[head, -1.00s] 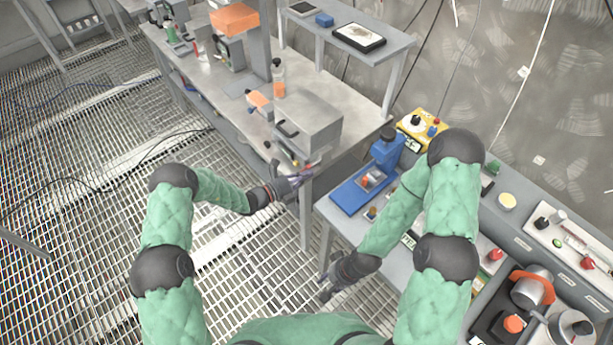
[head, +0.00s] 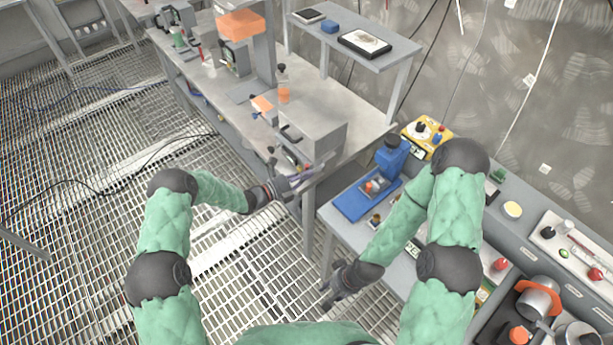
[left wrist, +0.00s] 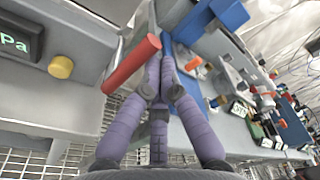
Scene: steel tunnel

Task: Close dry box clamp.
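The grey dry box (head: 318,132) sits at the near right corner of the long workbench. A red bar-shaped handle (left wrist: 132,64), which looks like the clamp's handle, shows in the left wrist view beside my left fingers. My left gripper (head: 306,179) is at the box's front; it also shows in the left wrist view (left wrist: 161,68). Its purple fingers converge, tips together, just right of the red handle. I cannot tell whether they touch it. My right gripper (head: 328,294) hangs low by the right bench's front edge, apart from the box; its fingers are too small to judge.
The right bench (head: 338,226) holds a blue device (head: 388,158), a yellow box (head: 428,136) and several small parts. An orange-capped bottle (head: 283,88) stands behind the dry box. A display with a yellow knob (left wrist: 61,67) is left of my left fingers. Grating floor lies open at left.

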